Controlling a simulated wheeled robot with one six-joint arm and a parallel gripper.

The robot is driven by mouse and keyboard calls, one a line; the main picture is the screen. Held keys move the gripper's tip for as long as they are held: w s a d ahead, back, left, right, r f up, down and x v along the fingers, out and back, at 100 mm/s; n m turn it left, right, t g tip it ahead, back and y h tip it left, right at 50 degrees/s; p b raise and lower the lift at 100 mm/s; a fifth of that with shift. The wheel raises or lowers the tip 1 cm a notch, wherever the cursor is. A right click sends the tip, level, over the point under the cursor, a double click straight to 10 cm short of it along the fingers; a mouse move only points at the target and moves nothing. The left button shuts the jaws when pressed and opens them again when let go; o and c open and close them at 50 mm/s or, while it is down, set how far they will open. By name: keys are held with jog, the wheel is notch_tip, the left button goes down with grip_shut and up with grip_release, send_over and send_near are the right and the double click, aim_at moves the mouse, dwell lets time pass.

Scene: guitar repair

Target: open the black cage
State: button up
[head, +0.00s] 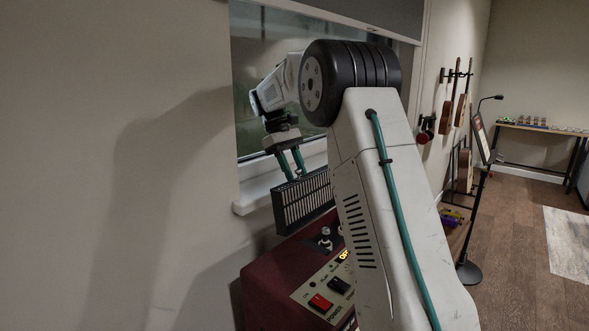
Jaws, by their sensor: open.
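The black cage (305,203) is a dark frame with pale upright slats. It stands at the back of a dark red machine (275,272), in the middle of the head view. Its slatted face is towards me, and its right end is hidden behind my arm. My gripper (295,175) points down at the cage's top edge, with its two green fingers apart. The fingertips are at or just behind that edge; I cannot tell whether they touch it. I see nothing held between them.
The red machine's cream panel has a red switch (320,302) and a black switch (340,285). A window sill (254,197) and wall are close behind and left. A lamp stand (470,268) and a bench (540,130) stand at right, with open wooden floor between.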

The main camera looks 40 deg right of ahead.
jog(key=s+a+r, duration=0.2)
jog(key=s, duration=0.5)
jog(key=s+a+r, duration=0.2)
jog(key=s+r, duration=0.1)
jog(key=s, duration=0.5)
jog(key=shift+s+a, duration=0.2)
jog(key=shift+a, duration=0.05)
jog(key=s+a+f+m+t, duration=0.1)
jog(key=s+a+f+t, duration=0.1)
jog(key=s+a, duration=0.3)
jog(key=s+a+f+t+y, duration=0.1)
jog(key=s+a+f, duration=0.3)
jog(key=s, duration=0.4)
jog(key=s+a+f+m+t, duration=0.1)
jog(key=s+a+f+t, duration=0.2)
jog(key=s+a, duration=0.3)
jog(key=shift+s+a+f+m+t, duration=0.15)
jog(key=shift+s+a+m+t, duration=0.2)
jog(key=shift+s+t, duration=0.35)
